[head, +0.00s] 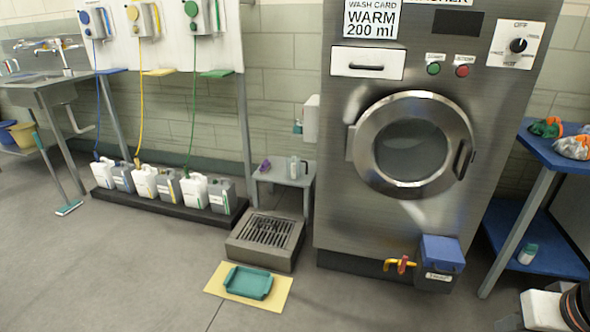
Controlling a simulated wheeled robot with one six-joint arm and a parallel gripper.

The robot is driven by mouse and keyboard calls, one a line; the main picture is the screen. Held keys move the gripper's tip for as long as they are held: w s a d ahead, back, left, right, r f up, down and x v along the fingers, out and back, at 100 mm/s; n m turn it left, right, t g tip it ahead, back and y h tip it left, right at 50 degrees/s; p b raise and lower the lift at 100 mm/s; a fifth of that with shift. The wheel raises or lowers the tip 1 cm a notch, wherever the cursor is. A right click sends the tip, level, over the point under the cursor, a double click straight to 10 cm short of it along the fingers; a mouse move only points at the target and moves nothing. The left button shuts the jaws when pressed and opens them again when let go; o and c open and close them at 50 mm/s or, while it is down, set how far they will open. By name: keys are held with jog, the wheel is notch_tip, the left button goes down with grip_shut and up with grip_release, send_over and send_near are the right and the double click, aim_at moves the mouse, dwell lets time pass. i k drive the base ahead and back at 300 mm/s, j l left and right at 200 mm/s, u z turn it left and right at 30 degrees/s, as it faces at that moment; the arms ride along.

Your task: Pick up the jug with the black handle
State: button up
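A small pale jug (294,167) stands upright on a low grey side table, left of the washing machine. A darker handle seems to be on its right side; it is too small to tell for sure that it is black. My gripper's fingers are not in view. A white block and a dark ringed part at the lower right corner look like my own arm.
The side table (283,178) also holds a purple item (265,166). A floor drain box (265,240) and a yellow mat (218,282) with a teal tray (248,282) lie in front. Several canisters line the left wall. The washing machine (350,200) stands right. Left foreground floor is clear.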

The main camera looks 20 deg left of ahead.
aim_at(298, 168)
jog(key=i+j+u, duration=0.1)
jog(key=j, duration=0.4)
jog(key=i+j+u, duration=0.1)
jog(key=i+j, duration=0.25)
jog(key=j, duration=0.15)
jog(key=i+j, duration=0.25)
jog(key=j, duration=0.25)
jog(key=i+j+u, duration=0.15)
jog(key=j, duration=0.3)
jog(key=i+j+u, duration=0.1)
jog(key=i+j, duration=0.25)
jog(key=i+j+u, duration=0.1)
jog(key=i+j, duration=0.15)
jog(key=j, duration=0.3)
